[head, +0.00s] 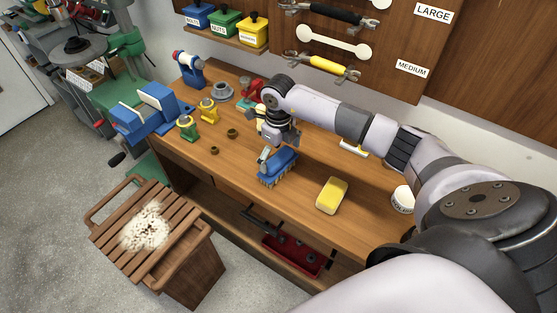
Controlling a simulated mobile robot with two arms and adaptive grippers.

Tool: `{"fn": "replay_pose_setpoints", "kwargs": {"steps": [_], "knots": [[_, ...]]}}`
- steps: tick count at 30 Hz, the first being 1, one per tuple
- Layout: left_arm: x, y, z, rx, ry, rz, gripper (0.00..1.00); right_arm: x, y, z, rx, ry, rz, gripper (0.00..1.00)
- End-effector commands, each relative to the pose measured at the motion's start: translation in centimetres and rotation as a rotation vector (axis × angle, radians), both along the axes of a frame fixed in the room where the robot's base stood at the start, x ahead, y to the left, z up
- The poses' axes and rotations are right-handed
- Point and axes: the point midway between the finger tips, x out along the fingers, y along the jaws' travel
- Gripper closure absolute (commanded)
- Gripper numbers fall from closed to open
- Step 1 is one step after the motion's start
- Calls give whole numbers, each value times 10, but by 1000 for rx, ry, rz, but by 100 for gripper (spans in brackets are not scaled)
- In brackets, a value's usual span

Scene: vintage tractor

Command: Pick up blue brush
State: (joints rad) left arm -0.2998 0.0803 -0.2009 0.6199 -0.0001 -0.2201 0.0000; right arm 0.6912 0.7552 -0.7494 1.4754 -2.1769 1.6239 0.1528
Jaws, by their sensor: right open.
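The gripper is open. Its fingers are small in the head view, and I cannot tell whether they touch the brush. My left gripper does not show.
A yellow sponge (332,195) lies right of the brush. A blue vise (152,110) and several small parts stand on the bench's left. A wooden stool (118,222) stands in front. A tool board (385,50) hangs behind.

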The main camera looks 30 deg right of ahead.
Motion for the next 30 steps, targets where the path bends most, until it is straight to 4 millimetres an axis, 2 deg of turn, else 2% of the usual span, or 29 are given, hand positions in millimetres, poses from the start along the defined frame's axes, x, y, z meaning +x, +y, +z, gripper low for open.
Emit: {"fn": "replay_pose_setpoints", "kwargs": {"steps": [6, 23, 30], "knots": [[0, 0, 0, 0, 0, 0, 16, 0, 0, -1, 0, 0, 1, 0], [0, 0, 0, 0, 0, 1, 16, 0, 0, -1, 0, 0, 0, 37], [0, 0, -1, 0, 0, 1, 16, 0, 0, 0, 0, -1, 0, 38]]}}
